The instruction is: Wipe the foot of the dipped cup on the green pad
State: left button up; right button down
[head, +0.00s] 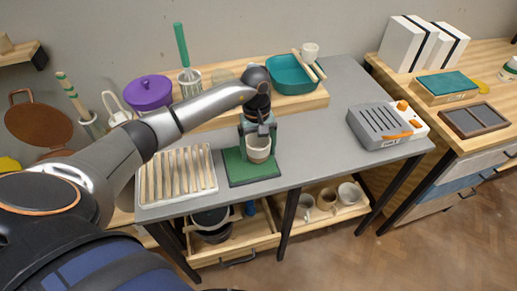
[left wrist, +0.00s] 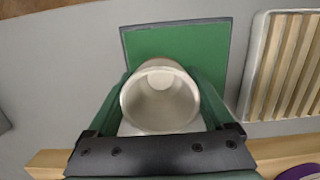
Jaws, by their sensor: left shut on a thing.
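The cup (head: 258,148) is off-white and upright in my left gripper (head: 258,143). In the left wrist view the cup (left wrist: 160,98) shows its open mouth and pale inside, between the two green fingers. The gripper is shut on its sides. The green pad (head: 250,173) lies on the grey table under the cup, and it also shows in the left wrist view (left wrist: 180,42). The cup's foot is hidden in the wrist view, and I cannot tell whether it touches the pad. My right gripper is not in view.
A slatted wooden rack (head: 176,174) stands just left of the pad. A grey slotted device (head: 382,125) stands at the right. On the raised shelf behind are a teal basin (head: 291,76) and a purple pot (head: 148,93). Grey table right of the pad is clear.

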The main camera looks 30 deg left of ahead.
aim_at(242, 164)
pick_arm(q)
jog(key=shift+s+a+p, duration=0.35)
jog(key=shift+s+a, duration=0.4)
jog(key=shift+s, duration=0.1)
jog(key=shift+s+a, duration=0.1)
jog(key=shift+s, duration=0.1)
jog(key=shift+s+a+f, duration=0.15)
jog(key=shift+s+a, duration=0.65)
jog(key=shift+s, duration=0.15)
jog(key=shift+w+d+f, duration=0.1)
